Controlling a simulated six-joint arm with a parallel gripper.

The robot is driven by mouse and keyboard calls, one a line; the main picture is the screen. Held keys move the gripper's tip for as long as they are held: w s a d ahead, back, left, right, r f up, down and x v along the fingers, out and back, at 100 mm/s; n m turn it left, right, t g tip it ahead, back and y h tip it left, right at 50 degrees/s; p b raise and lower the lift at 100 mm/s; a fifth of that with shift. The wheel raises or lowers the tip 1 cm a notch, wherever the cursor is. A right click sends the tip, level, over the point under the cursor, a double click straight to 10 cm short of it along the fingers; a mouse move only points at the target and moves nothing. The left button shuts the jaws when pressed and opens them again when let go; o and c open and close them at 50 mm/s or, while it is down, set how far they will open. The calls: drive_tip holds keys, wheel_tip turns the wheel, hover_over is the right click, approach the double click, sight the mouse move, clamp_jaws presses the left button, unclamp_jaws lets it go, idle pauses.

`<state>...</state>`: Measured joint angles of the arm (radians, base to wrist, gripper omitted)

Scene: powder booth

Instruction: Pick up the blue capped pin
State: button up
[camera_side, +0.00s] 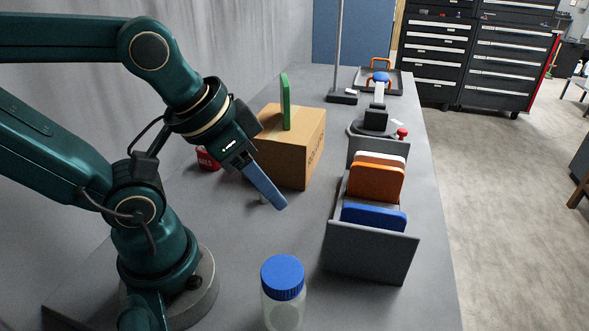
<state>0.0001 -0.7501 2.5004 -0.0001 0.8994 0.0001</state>
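My gripper (268,198) points down and to the right over the grey bench, left of the grey rack. Its long blue finger shows from the side, and the other finger is not clearly seen, so I cannot tell how wide it is open. A small pale pin-like stub (263,200) shows just under the finger, near the bench. Its top is hidden behind the finger, so I cannot see a blue cap or tell whether the finger touches it.
A cardboard box (311,151) with a green upright piece (285,103) stands behind my gripper. A grey rack (371,252) holds orange, white and blue plates. A blue-lidded jar (283,311) stands in front. A red item (207,159) lies left of the box.

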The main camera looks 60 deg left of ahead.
drive_tip(key=w+a+m+g+y, duration=0.4)
drive_tip(key=a+m+g+y, duration=0.3)
drive_tip(key=a+m+y, duration=0.55)
drive_tip(key=w+f+m, duration=0.1)
drive_tip(key=f, duration=0.3)
drive_tip(key=w+a+f+m, duration=0.1)
drive_tip(key=f, duration=0.3)
drive_tip(key=f+m+y, duration=0.1)
drive_tip(key=f+m, duration=0.1)
drive_tip(key=f, duration=0.2)
drive_tip(key=shift+w+a, duration=0.2)
drive_tip(key=shift+w, duration=0.2)
drive_tip(key=shift+x, duration=3.25)
clamp_jaws()
